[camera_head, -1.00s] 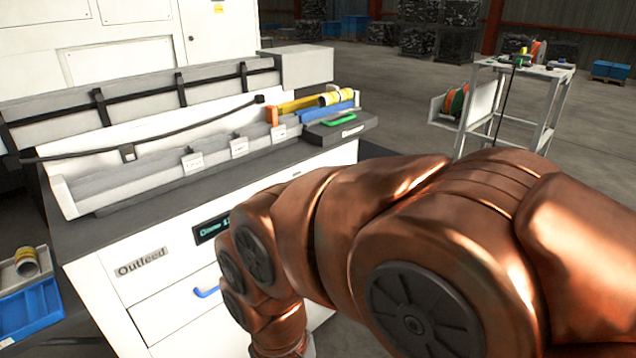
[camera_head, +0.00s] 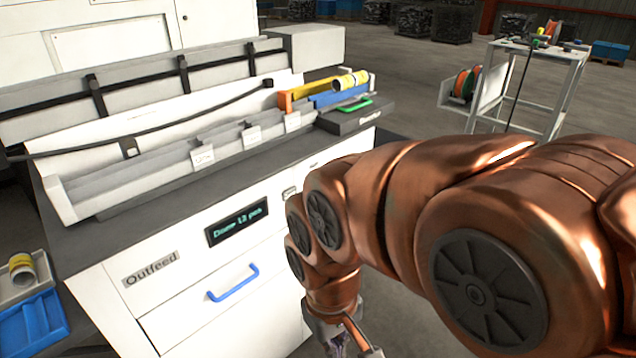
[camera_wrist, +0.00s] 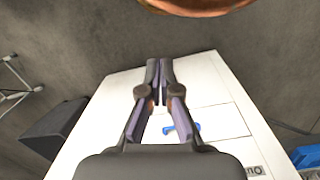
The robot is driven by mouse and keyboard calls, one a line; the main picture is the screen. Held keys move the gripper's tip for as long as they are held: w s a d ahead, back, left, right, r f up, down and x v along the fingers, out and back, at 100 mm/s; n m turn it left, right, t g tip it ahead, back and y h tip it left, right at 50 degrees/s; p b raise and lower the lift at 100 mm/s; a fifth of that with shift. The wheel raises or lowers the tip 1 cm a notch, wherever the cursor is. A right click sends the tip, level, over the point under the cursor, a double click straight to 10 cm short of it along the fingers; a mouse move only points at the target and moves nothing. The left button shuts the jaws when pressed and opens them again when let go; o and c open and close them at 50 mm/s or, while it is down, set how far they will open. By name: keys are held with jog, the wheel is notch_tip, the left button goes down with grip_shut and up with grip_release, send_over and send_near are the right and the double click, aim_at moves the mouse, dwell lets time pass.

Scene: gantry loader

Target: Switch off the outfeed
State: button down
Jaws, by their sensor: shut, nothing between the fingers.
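The outfeed is a white cabinet with a dark top. Its "Outfeed" label (camera_head: 150,270) is on the front at left, beside a dark display (camera_head: 237,221) with lit text. A blue drawer handle (camera_head: 233,283) sits below. A small pale fitting (camera_head: 291,192) shows on the front right of the display, partly hidden by my arm; I cannot tell if it is a switch. My gripper (camera_wrist: 160,65) is shut and empty, in front of the white cabinet front in the wrist view, with the blue handle (camera_wrist: 182,130) beyond it. In the head view only part of it shows at the bottom edge.
On the cabinet top are a grey chute (camera_head: 160,185), a yellow-wrapped roll (camera_head: 350,81) and a dark tray with a green handle (camera_head: 355,108). A blue bin (camera_head: 35,322) stands at lower left. A white trolley (camera_head: 545,95) stands at back right, with open floor between.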

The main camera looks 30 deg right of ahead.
jog(key=w+d+r+n+t+h+b, duration=0.1)
jog(key=w+d+n+t+h+b, duration=0.45)
jog(key=w+d, duration=1.05)
jog(key=w+d+r+n+t+h+b, duration=0.1)
jog(key=w+d+n+t+h+b, duration=0.1)
jog(key=w+d+t+b, duration=1)
jog(key=w+d+f+n+t+y+b, duration=0.1)
jog(key=w+f+n+t+y+b, duration=0.1)
jog(key=f+n+y, duration=0.6)
jog(key=w+n+y+b, duration=0.1)
jog(key=n+y, duration=0.3)
jog(key=n, duration=0.1)
jog(key=shift+w+d+b, duration=0.2)
jog(key=shift+d+b, duration=0.15)
jog(key=shift+b, duration=0.05)
jog(key=shift+f+t, duration=0.1)
jog(key=shift+t, duration=0.15)
jog(key=x, duration=1.4)
